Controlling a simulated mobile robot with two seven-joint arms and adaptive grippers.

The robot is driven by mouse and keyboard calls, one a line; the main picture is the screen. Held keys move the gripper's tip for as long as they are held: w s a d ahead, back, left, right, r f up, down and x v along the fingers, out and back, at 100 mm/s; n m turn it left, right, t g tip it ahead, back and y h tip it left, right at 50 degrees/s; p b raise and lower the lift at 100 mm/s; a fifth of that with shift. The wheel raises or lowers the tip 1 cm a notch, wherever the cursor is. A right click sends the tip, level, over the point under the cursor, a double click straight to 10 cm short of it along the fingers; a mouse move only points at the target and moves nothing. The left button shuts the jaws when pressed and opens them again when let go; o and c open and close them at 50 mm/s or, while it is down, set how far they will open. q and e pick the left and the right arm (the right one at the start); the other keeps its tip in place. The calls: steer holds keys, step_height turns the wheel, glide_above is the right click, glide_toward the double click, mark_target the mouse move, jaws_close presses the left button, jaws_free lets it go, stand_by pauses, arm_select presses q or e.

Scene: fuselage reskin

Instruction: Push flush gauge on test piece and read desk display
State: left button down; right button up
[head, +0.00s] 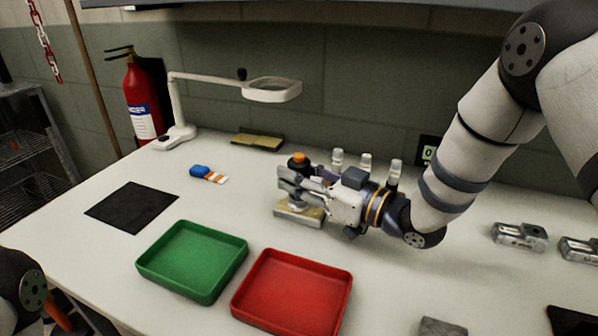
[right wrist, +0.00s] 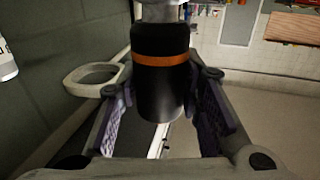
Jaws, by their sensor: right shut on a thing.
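The flush gauge (head: 298,161) is a dark cylinder with an orange top in the head view. In the right wrist view the gauge (right wrist: 162,75) is black with an orange band and stands between the finger pads. My right gripper (head: 290,188) is shut on it, coming in from the right. The test piece (head: 297,216) is a pale, flat block on the table right below the gripper. The fingers hide whether the gauge touches it. The desk display (head: 428,152) is a dark box at the back, partly covered by my arm; its reading is not legible. My left gripper is out of view.
A green tray (head: 193,287) and a red tray (head: 292,325) lie in front. A magnifier lamp (head: 178,113) stands at the back left, with a black mat (head: 132,207) before it. Several white-capped bottles (head: 366,161) stand behind my gripper. Metal blocks (head: 519,237) lie at right.

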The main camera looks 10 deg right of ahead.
mark_target(299, 155)
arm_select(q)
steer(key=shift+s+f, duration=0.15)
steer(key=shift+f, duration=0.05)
arm_select(e)
steer(key=shift+f, duration=0.6)
stand_by(0.9)
